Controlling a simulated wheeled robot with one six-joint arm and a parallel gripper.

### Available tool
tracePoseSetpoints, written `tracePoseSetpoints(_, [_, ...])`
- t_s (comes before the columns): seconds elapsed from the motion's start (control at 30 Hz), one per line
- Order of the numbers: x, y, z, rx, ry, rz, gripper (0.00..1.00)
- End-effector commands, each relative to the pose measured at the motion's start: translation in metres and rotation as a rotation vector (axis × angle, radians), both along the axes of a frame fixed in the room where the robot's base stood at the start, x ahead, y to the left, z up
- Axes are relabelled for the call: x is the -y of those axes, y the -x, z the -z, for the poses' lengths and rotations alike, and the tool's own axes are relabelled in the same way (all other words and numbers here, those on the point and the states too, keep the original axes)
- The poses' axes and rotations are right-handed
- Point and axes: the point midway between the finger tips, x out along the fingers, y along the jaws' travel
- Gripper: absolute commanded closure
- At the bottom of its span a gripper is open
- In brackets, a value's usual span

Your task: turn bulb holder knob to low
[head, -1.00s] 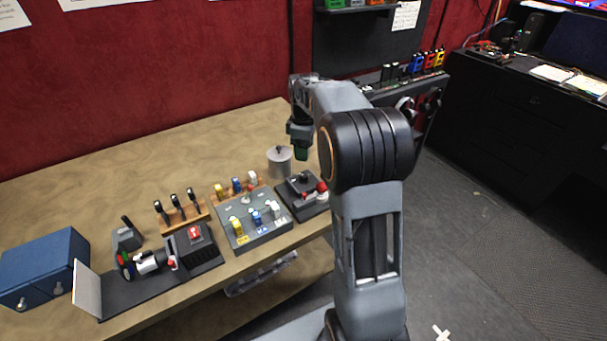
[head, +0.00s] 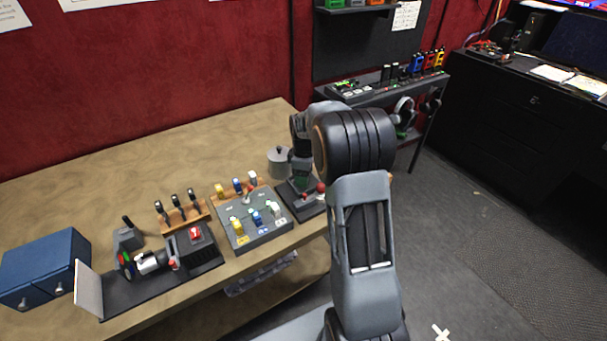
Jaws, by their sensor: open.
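A grey panel (head: 262,238) on the wooden table carries small yellow, blue and white bulb-like pieces, and a similar row stands in a wooden rack (head: 238,192) behind it. A small knob or lever (head: 246,198) sits near the panel's back edge; its setting is too small to read. My gripper (head: 299,181) points down over the dark box (head: 309,207) just right of the panel, close to its top. The gripper is open, and its fingertips are partly hidden by my arm. A red ball (head: 321,187) shows on that box, right of the gripper.
A grey lidded pot (head: 279,161) stands just behind the dark box. Left are a box with a red button (head: 194,234), black levers (head: 176,203) and a blue cabinet (head: 45,265). The table's back left (head: 110,165) is clear.

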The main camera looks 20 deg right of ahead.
Motion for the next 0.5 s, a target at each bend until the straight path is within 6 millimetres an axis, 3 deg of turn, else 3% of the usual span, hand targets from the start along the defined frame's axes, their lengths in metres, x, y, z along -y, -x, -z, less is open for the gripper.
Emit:
tracePoseSetpoints(0.07, [0.0,0.0,0.0,0.0,0.0,0.0,0.43])
tracePoseSetpoints(0.5, [-0.0001,0.0,-0.0003,0.0,0.0,0.0,0.85])
